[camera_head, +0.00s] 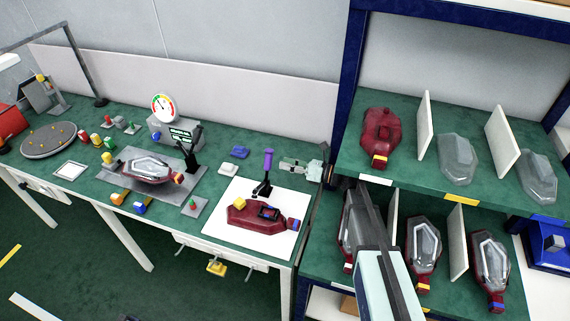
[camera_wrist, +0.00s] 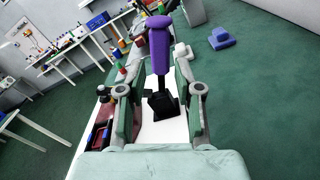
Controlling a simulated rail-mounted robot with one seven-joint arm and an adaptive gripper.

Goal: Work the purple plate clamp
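The plate clamp's purple handle (camera_head: 268,160) stands upright on a black base (camera_head: 262,188), at the red lamp housing (camera_head: 245,216) on a white plate (camera_head: 222,240). In the wrist view the purple handle (camera_wrist: 159,45) rises above its black base (camera_wrist: 162,103), in line with the gap between my fingers. My gripper (camera_head: 285,164) is level with the handle, just to its right in the head view. The wrist view shows my gripper (camera_wrist: 159,68) open, one finger on each side. Whether the fingertips reach around the handle or stop short is hard to tell.
A yellow block (camera_head: 239,202) sits on the housing's left end. A blue block (camera_head: 240,152) lies behind. To the left is a fixture (camera_head: 196,190) with another lamp, near a gauge (camera_head: 164,107). A shelf rack (camera_head: 345,90) with lamp parts stands close on the right.

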